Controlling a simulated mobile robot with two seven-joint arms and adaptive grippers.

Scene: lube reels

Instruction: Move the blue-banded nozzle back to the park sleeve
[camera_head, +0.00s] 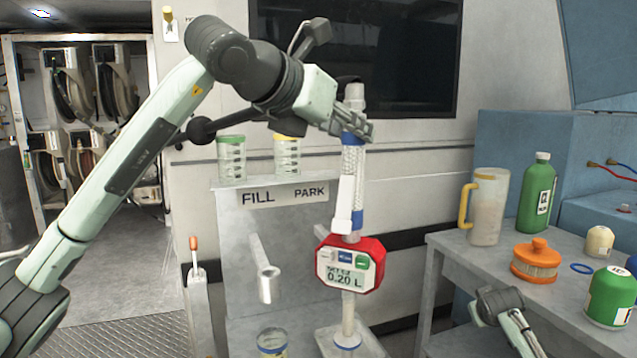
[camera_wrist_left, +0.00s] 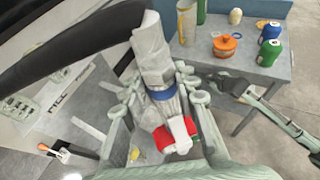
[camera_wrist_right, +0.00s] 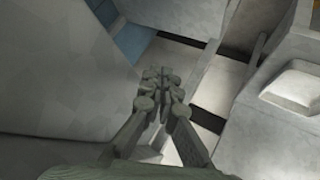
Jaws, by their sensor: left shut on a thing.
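My left gripper (camera_head: 352,122) is shut on the upper part of the blue-banded nozzle (camera_head: 350,180) and holds it upright. It has blue bands, a white lever and a red meter (camera_head: 372,250) reading 0.20 L. Its spout points down over a grey stand, with a blue ring at the low end; I cannot tell whether it is inside anything. The nozzle also shows in the left wrist view (camera_wrist_left: 162,95). The PARK label (camera_head: 310,193) is on the panel behind; the park sleeve is not clearly seen. My right gripper (camera_wrist_right: 160,78) is empty, its fingertips together, low beside the table.
A grey angled tube (camera_head: 265,270) hangs under the FILL label, above a jar (camera_head: 272,342). Two jars stand on the panel's top. A black hose runs from the nozzle.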

